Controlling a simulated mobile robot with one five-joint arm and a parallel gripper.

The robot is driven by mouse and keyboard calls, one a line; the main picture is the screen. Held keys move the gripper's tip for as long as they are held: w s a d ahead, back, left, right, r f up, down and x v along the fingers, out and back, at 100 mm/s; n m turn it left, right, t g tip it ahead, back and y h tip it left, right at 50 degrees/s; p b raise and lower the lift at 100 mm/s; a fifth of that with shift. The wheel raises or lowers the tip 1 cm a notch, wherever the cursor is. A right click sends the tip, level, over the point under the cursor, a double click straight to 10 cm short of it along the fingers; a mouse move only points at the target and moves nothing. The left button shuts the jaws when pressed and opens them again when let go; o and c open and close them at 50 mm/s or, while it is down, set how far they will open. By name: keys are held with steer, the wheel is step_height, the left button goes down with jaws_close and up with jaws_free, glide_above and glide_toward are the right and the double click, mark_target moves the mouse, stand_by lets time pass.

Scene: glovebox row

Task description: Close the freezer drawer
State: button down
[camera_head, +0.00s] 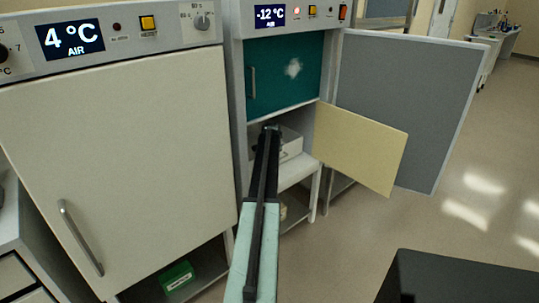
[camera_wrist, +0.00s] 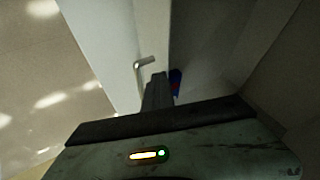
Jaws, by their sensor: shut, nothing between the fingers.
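The freezer (camera_head: 237,60) reads -12 °C in the head view, and its tall grey outer door (camera_head: 405,110) stands wide open to the right. A cream inner flap (camera_head: 362,147) is also swung open. Below the teal inner door (camera_head: 285,75), a white drawer (camera_head: 291,147) shows in the lower compartment, partly hidden by my arm; it appears pulled out some way. My gripper (camera_head: 270,128) reaches to it. In the wrist view the closed fingers (camera_wrist: 156,85) are just below a small metal handle (camera_wrist: 144,62) by a pale panel. Whether they touch anything is unclear.
A 4 °C fridge (camera_head: 120,150) with its door shut stands close on the left. A green box (camera_head: 177,277) lies beneath it. A dark surface (camera_head: 455,280) is at the lower right. Floor (camera_head: 380,235) is open in front and to the right.

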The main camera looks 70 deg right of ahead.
steer(key=shift+w+d+r, duration=0.2)
steer(key=shift+w+d, duration=0.15)
steer(key=shift+d, duration=0.1)
steer(key=shift+s, duration=0.1)
steer(key=shift+s+a, duration=0.2)
steer(key=shift+a, duration=0.05)
steer(key=s+a+r+p, duration=0.5)
steer(key=a+r+p, duration=0.2)
steer(key=a+p, duration=0.1)
steer(key=shift+s+r, duration=0.25)
steer(key=shift+r, duration=0.05)
